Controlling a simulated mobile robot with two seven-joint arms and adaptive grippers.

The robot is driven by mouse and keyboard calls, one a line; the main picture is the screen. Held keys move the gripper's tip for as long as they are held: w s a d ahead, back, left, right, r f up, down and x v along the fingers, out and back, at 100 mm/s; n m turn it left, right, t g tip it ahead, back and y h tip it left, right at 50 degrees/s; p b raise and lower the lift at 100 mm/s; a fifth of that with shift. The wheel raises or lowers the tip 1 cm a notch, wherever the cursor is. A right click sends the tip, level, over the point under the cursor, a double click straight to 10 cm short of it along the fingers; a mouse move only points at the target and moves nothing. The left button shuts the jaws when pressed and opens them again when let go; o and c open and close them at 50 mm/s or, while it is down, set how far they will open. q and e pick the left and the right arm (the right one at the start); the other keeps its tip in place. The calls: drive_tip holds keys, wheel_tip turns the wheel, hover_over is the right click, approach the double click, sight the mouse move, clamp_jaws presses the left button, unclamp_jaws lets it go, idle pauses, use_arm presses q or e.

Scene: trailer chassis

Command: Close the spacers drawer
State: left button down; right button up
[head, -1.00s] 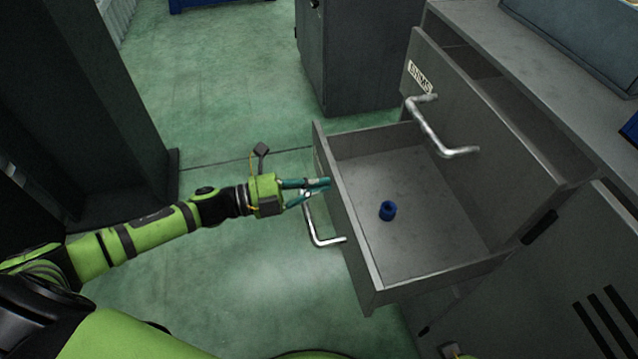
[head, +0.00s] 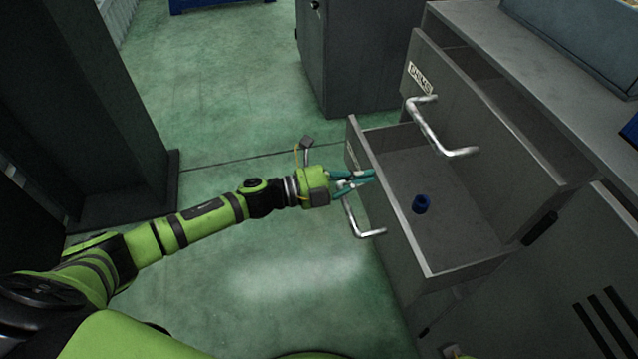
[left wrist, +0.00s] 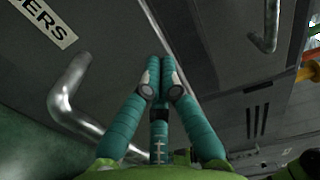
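The spacers drawer (head: 390,215) is the lower grey drawer in the head view and stands partly open. In the left wrist view its front (left wrist: 110,45) carries a label (left wrist: 45,22) ending in "ERS" and a bent metal handle (left wrist: 72,95). The fingertips seem to touch the front panel. My right gripper is not in view.
Above it, another drawer (head: 470,110) with a metal handle (head: 440,135) also stands out from the cabinet. A grey cabinet (head: 360,60) stands behind, and a dark upright (head: 90,100) is at the left. The green floor (head: 250,240) between is clear.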

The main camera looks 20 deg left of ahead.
use_arm(q)
drive_tip(key=b+x, duration=0.1)
drive_tip(key=x, duration=1.1)
drive_tip(key=shift+w+d+b, duration=0.15)
drive_tip(key=shift+d+b, duration=0.15)
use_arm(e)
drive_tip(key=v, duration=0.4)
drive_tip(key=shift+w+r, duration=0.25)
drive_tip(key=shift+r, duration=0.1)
use_arm(q)
drive_tip(key=shift+r, duration=0.15)
drive_tip(key=shift+a, duration=0.1)
